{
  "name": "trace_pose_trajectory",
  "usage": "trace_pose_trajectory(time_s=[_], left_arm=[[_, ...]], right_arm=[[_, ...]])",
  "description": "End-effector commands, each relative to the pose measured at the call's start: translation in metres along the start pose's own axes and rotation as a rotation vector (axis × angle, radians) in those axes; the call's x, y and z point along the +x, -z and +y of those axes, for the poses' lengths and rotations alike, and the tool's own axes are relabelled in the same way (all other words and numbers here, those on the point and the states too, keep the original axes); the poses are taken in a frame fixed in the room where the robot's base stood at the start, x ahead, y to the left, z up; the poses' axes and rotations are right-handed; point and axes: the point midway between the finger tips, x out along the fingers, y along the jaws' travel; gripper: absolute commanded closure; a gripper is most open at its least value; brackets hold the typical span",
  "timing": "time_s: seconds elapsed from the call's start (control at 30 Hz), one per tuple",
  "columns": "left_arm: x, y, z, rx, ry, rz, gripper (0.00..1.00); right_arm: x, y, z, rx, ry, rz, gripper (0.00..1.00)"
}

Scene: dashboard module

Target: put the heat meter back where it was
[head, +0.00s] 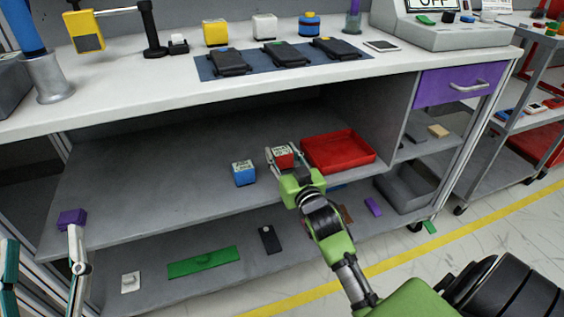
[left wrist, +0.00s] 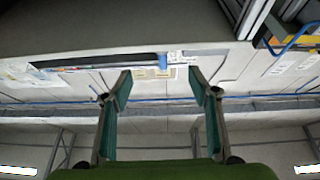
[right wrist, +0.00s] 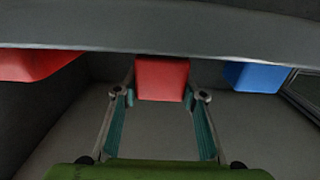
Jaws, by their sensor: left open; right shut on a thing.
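A small red box with a white labelled top (head: 284,155), likely the heat meter, is between the fingers of my right gripper (head: 287,165). The gripper is shut on it. In the right wrist view the red box (right wrist: 162,78) sits between the teal fingertips (right wrist: 161,98). It is at the middle shelf, between a blue box and a red tray; I cannot tell whether it touches the shelf. Its label is too small to read surely. My left gripper (head: 42,245) is open and empty at the lower left; its fingers (left wrist: 160,88) stand apart in the left wrist view.
A similar blue box (head: 244,173) stands left of the red one. The red tray (head: 338,151) is close on the right. A purple block (head: 72,218) is near my left gripper.

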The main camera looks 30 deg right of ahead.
Motion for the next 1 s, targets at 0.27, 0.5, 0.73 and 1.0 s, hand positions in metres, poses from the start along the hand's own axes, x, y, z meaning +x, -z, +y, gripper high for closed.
trace_pose_trajectory(time_s=[0.27, 0.5, 0.73, 1.0], left_arm=[[-0.007, 0.05, 0.005, -0.01, -0.011, 0.247, 0.45], [-0.009, 0.057, 0.006, -0.011, -0.012, 0.276, 0.45], [-0.01, 0.059, 0.006, -0.012, -0.012, 0.287, 0.45], [-0.009, 0.059, 0.006, -0.011, -0.012, 0.288, 0.45]], right_arm=[[0.0, -0.017, 0.0, 0.0, 0.0, 0.003, 0.87], [0.0, -0.018, 0.0, 0.001, 0.0, 0.002, 0.87], [0.0, -0.022, 0.0, 0.001, 0.0, 0.001, 0.87], [0.0, -0.021, 0.0, 0.001, 0.0, 0.0, 0.45]])
